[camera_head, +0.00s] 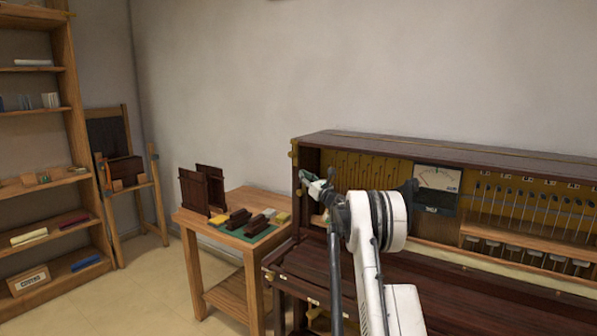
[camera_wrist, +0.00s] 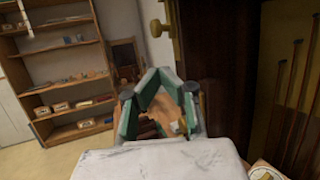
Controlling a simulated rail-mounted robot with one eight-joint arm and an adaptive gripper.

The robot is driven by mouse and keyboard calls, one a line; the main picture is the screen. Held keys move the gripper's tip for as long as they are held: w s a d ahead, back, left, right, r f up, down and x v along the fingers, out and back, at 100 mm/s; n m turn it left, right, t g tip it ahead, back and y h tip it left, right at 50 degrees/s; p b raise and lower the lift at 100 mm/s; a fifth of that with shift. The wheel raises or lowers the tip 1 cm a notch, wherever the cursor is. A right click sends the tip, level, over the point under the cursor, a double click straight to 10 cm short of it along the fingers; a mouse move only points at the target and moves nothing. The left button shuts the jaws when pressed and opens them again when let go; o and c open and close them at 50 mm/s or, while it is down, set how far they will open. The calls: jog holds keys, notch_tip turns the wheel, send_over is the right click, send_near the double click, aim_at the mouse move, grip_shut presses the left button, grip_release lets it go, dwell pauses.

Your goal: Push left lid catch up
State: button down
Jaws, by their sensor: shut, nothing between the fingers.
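The piano (camera_head: 440,145) is a dark wooden case with an open front. A brass catch (camera_head: 293,152) sits at the top left corner of the case. In the wrist view a brass catch with a round knob (camera_wrist: 158,28) shows on the edge of the dark side panel, above and slightly right of my fingertips. My gripper (camera_head: 306,178) is at the left end of the case, below that top corner. In the wrist view my gripper (camera_wrist: 158,72) has its green-padded fingers together at the tips, with nothing between them. I see no contact with the catch.
A wooden side table (camera_head: 190,217) with a green mat and dark blocks stands left of the piano. A gauge box (camera_head: 437,188) sits in the case, right of my arm. Open shelves (camera_head: 40,115) stand at the far left.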

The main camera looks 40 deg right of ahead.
jog(key=shift+v, duration=2.7)
